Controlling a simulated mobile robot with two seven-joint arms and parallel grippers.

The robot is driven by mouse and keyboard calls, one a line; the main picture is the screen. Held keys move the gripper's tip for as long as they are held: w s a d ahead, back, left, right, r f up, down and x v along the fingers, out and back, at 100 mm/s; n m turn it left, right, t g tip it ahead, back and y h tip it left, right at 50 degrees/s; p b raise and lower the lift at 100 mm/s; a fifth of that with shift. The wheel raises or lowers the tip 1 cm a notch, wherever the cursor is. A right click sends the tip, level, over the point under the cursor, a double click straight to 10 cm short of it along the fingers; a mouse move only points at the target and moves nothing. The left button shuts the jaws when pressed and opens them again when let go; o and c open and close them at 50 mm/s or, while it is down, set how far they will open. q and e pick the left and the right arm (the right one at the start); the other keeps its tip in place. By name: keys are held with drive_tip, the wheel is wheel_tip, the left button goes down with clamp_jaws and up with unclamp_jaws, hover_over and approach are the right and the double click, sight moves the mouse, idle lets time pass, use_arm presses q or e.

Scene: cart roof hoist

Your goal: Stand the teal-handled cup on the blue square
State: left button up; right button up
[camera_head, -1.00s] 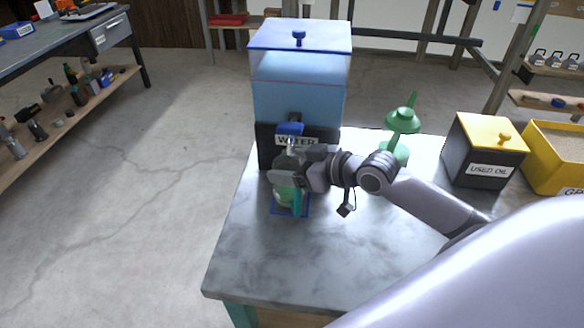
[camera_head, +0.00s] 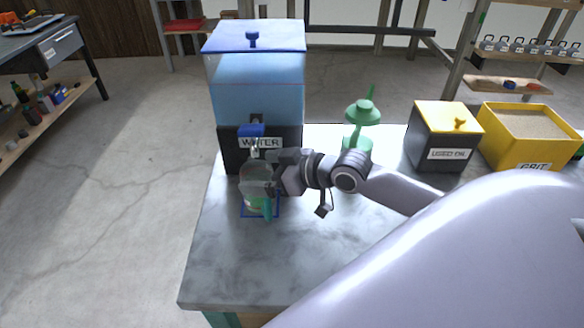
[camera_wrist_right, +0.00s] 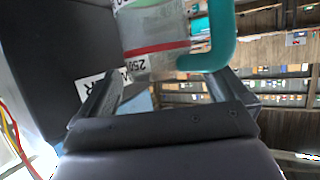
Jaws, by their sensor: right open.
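The clear cup (camera_head: 254,180) with a teal handle (camera_head: 268,208) stands upright under the water dispenser's tap. Its base appears to be inside the outlined blue square (camera_head: 277,214) on the bench, with the handle toward the front. My right gripper (camera_head: 268,180) is open at the cup's right side. In the right wrist view, the open fingers (camera_wrist_right: 163,85) point at the cup (camera_wrist_right: 155,38), which has a red line and printed marks, with the teal handle (camera_wrist_right: 225,35) to its right. The cup looks to be just beyond the fingertips; contact cannot be told. My left gripper is out of view.
The water dispenser (camera_head: 258,85) stands directly behind the cup. A green pump-like can (camera_head: 362,125), a used oil box (camera_head: 440,145) and a yellow grit bin (camera_head: 525,135) are farther right. The front of the marble bench (camera_head: 235,265) is clear.

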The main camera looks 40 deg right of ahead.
drive_tip(key=v, duration=1)
drive_tip(key=shift+s+r, duration=0.1)
idle(0.6)
